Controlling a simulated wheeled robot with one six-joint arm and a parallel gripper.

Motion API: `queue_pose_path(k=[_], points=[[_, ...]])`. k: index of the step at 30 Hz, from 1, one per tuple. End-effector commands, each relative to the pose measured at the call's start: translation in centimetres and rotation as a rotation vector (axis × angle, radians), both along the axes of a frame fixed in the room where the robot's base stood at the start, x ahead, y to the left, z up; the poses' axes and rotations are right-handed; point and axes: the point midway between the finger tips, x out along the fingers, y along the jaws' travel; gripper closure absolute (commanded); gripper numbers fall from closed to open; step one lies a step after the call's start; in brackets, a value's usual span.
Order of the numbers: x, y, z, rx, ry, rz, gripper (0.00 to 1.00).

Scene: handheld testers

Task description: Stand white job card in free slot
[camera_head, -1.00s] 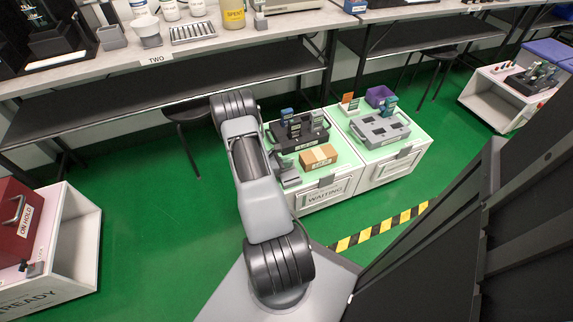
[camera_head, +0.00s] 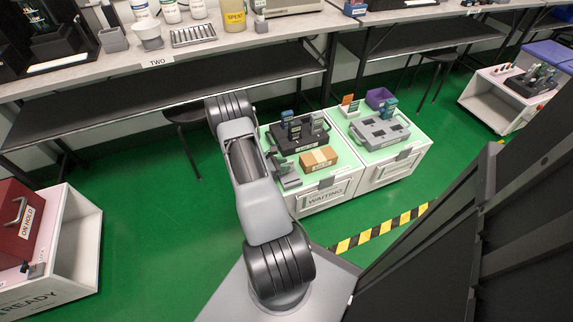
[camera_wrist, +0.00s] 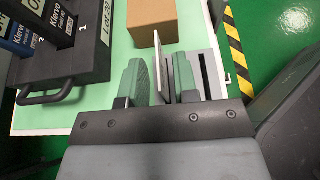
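In the wrist view my gripper (camera_wrist: 158,82) has two green-padded fingers, spread apart. A thin pale card (camera_wrist: 162,70), seen nearly edge-on, stands upright between them, with a visible gap to the left finger. I cannot tell whether the right finger touches it. A grey block (camera_wrist: 213,72) with a long dark empty slot (camera_wrist: 203,75) lies just right of the right finger. The card's lower edge is hidden, so I cannot tell what it stands in.
A cardboard box (camera_wrist: 150,20) lies just beyond the card. A black tray (camera_wrist: 75,60) with several testers is at left. A second cabinet at right carries a grey tray (camera_head: 380,131) and a purple bin (camera_head: 379,97). A workbench (camera_head: 150,62) runs behind.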

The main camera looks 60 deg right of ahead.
Motion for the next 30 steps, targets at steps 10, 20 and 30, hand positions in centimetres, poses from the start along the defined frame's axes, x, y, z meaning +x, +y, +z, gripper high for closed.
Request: queue_pose_path(k=[10, 20, 30], points=[[3.8, 5.0, 2.9, 0.0, 0.0, 0.004, 0.72], [5.5, 7.5, 3.9, 0.0, 0.0, 0.001, 0.72], [6.9, 9.8, 8.2, 0.007, -0.137, -0.07, 0.72]])
